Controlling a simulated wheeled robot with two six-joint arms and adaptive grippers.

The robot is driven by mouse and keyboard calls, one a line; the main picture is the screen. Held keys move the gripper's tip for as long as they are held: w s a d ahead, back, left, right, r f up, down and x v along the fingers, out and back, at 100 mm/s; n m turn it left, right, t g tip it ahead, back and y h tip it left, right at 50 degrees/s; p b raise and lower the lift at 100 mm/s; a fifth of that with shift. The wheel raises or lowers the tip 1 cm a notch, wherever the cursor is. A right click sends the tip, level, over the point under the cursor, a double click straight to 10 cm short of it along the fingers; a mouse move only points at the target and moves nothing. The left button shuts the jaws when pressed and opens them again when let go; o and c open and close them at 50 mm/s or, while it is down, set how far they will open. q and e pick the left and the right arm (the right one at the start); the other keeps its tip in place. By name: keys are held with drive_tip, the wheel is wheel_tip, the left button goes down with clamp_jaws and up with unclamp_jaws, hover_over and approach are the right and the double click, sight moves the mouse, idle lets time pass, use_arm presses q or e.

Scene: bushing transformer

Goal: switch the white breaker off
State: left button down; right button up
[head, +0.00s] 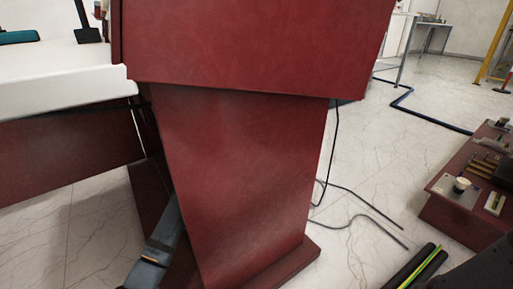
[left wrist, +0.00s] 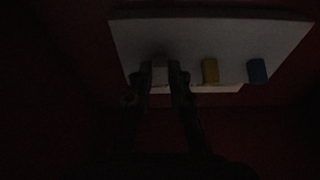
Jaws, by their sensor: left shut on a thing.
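In the left wrist view, which is very dark, a pale panel (left wrist: 225,35) hangs in a dark red recess. A yellow breaker (left wrist: 210,71) and a blue breaker (left wrist: 257,71) stick out from its lower edge. My left gripper (left wrist: 161,74) is at the panel, left of the yellow one. Its two fingers are close together on a pale piece, the white breaker (left wrist: 160,77), which is mostly hidden between them. The lever position cannot be made out. In the head view my left arm reaches behind a red stand (head: 240,170), which hides the gripper. My right gripper is not in view.
The red stand fills the middle of the head view. A white-topped table (head: 60,85) is at the left. A red unit with small parts (head: 455,215) stands at the right.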

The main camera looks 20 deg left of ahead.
use_arm(q)
drive_tip(key=shift+w+f+t+h, duration=0.15)
drive_tip(key=shift+f+t+h, duration=0.45)
drive_tip(key=shift+t+h, duration=0.3)
drive_tip(key=shift+d, duration=0.1)
drive_tip(key=c, duration=1.3)
unclamp_jaws()
drive_tip(key=v, duration=1.2)
drive_tip(key=shift+f, duration=0.2)
